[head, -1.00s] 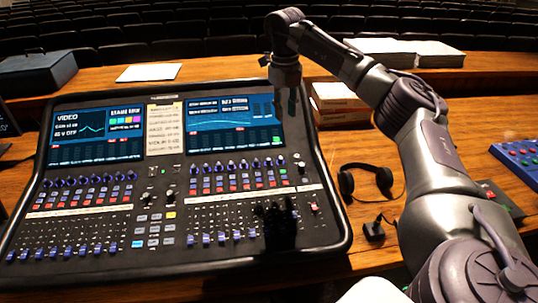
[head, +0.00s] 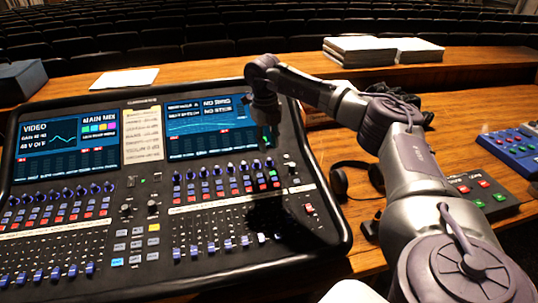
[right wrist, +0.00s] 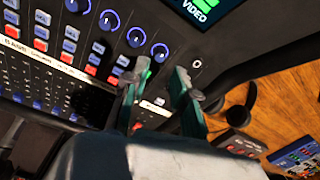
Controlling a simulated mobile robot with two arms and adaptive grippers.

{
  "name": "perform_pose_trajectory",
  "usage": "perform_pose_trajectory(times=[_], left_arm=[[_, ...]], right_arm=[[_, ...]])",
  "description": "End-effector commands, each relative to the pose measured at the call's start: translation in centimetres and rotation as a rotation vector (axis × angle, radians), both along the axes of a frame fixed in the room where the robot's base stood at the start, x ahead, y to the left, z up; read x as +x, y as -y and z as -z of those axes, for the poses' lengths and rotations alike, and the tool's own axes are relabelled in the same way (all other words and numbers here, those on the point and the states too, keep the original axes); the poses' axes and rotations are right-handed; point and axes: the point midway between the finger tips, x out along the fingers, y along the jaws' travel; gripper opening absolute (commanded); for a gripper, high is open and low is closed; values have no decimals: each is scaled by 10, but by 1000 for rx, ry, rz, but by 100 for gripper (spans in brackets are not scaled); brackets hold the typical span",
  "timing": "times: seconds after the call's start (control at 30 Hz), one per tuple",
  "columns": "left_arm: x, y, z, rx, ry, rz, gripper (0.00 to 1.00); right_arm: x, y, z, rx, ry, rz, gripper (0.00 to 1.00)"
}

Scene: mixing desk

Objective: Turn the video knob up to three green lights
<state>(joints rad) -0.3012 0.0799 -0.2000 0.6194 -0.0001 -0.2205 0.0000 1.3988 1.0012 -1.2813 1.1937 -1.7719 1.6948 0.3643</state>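The mixing desk (head: 325,222) has two screens and rows of blue knobs. The word VIDEO shows on the nearby screen (right wrist: 200,10). My right gripper (head: 267,138) points down just above this knob; in the wrist view its teal fingers (right wrist: 158,105) are apart with nothing between them. Contact cannot be made out. My left gripper is out of view.
Headphones (head: 345,180) lie right of the desk, partly behind my right arm. A small button box (head: 485,190) and a blue panel (head: 515,148) stand further right. Paper stacks (head: 360,50) are at the back. Faders (head: 210,247) fill the front of the desk.

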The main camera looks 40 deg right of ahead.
Motion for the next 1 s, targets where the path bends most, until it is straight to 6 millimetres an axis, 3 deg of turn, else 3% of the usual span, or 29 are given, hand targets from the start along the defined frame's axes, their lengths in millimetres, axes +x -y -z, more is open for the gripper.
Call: perform_pose_trajectory(times=[0.1, 0.3, 0.7, 0.87, 1.0], left_arm=[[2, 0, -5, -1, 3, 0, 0], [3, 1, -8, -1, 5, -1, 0], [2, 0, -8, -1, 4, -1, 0], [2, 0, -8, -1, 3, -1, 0], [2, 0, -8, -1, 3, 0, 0]], right_arm=[[-1, 1, 22, 0, -4, 0, 27], [-1, 3, 47, 0, -1, 0, 27], [0, 3, 55, 0, 1, 0, 27], [0, 3, 54, 0, 1, 0, 1], [0, 3, 54, 0, 1, 0, 0]])
